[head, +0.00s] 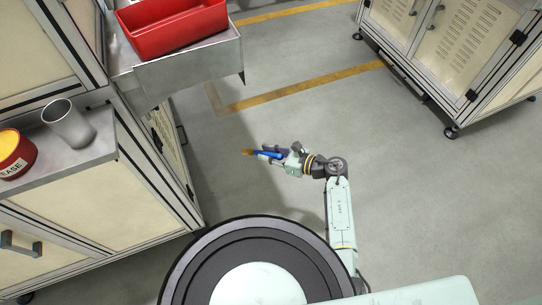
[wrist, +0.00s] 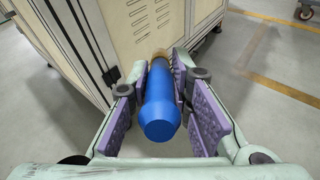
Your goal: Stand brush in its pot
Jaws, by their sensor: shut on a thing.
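My gripper (head: 284,154) is shut on the brush (wrist: 160,105). The brush has a thick blue handle and a tan tip, and it lies between the purple finger pads in the wrist view. In the head view the brush (head: 268,155) points left, roughly level, over open floor. A grey metal pot (head: 69,124) stands upright and open on the cabinet top at the left. The brush is well to the right of the pot and apart from it.
A red grease tin (head: 15,155) stands left of the pot on the cabinet top (head: 90,155). A red bin (head: 172,24) sits on a metal shelf at the upper left. A wheeled cabinet (head: 455,50) stands at the upper right. The floor (head: 250,195) between is clear.

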